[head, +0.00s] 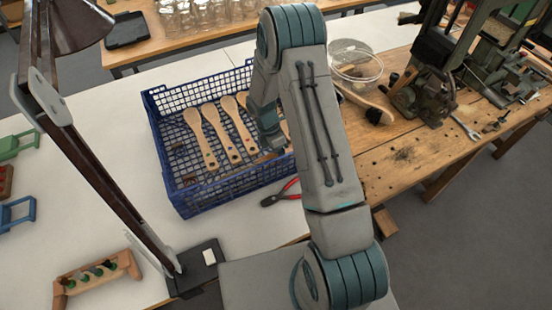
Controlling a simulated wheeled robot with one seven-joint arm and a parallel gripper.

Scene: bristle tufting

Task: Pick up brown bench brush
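A blue mesh crate (215,195) stands on the white table, holding several pale wooden paddle-shaped pieces (202,135) with holes near their ends. Small darker brown bits show near its left inner side, too small to make out. I cannot single out a brown bench brush there. A wooden-handled piece with a dark end (374,115) lies on the workbench, right of my arm; I cannot tell whether it is a brush. My gripper (273,146) is low over the crate's right part, partly hidden by my arm; its fingers cannot be made out.
Red-handled pliers (280,193) lie beside the crate. A lamp (95,165) rises at left. A wooden rack (97,277) stands at front left. White tabletop left of the crate is partly clear.

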